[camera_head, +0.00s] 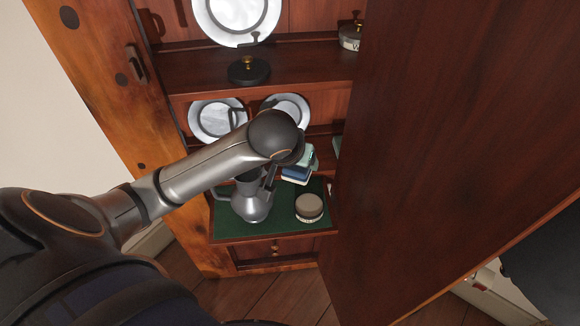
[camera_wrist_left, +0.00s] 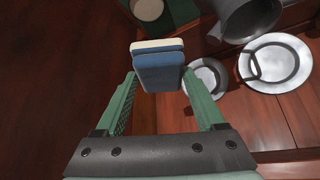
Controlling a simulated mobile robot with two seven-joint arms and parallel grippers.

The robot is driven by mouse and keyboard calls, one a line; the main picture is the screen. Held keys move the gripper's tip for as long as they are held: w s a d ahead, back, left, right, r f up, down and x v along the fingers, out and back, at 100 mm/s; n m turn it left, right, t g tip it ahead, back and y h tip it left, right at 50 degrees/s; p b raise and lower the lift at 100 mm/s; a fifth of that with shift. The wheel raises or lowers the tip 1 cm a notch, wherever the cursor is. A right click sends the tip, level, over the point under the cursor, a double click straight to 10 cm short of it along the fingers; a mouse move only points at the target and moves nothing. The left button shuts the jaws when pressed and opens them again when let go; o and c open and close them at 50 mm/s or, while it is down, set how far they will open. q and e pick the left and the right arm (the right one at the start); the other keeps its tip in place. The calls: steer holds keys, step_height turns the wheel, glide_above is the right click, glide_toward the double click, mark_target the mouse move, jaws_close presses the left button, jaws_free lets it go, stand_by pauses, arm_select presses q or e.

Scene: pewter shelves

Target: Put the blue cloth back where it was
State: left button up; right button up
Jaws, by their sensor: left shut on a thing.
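The blue cloth (camera_head: 295,176) is a folded stack with blue and cream layers. In the left wrist view the cloth (camera_wrist_left: 158,70) sits between the green fingertips of my left gripper (camera_wrist_left: 159,84), which is shut on it. In the head view my left gripper (camera_head: 304,160) is partly hidden by its own wrist. It holds the cloth over the back right of the green-lined ledge, below the plates. I cannot tell whether the cloth touches a surface. My right gripper is not in view.
A pewter jug (camera_head: 252,207) and a round lidded tin (camera_head: 309,207) stand on the green ledge (camera_head: 280,226). Plates (camera_head: 217,120) lean on the shelf behind. A large open wooden door (camera_head: 440,150) bounds the space at the right. The ledge's front has some free room.

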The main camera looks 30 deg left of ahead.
arm_select(q)
steer(key=shift+n+y, duration=0.3)
steer(key=shift+n, duration=0.2)
steer(key=w+a+f+b, duration=0.1)
steer(key=w+a+f, duration=0.2)
steer(key=w+f, duration=0.1)
steer(key=w+a+f+b, duration=0.1)
steer(key=w+a+f, duration=0.2)
steer(key=w+f, duration=0.1)
steer(key=w+a+f+b, duration=0.1)
steer(key=w+a+f, duration=0.3)
steer(key=f, duration=0.2)
steer(key=shift+w+a+f, duration=0.1)
steer(key=shift+f, duration=0.1)
steer(key=shift+w+a+f+b, duration=0.15)
steer(key=shift+w+f+b, duration=0.05)
steer(key=shift+f+b, duration=0.1)
step_height(320, 180, down, 3)
steer(key=shift+w+a+f+b, duration=0.1)
steer(key=shift+b, duration=0.25)
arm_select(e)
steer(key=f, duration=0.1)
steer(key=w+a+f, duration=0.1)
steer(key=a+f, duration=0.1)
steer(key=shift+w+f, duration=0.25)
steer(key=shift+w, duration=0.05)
arm_select(q)
steer(key=shift+f, duration=0.15)
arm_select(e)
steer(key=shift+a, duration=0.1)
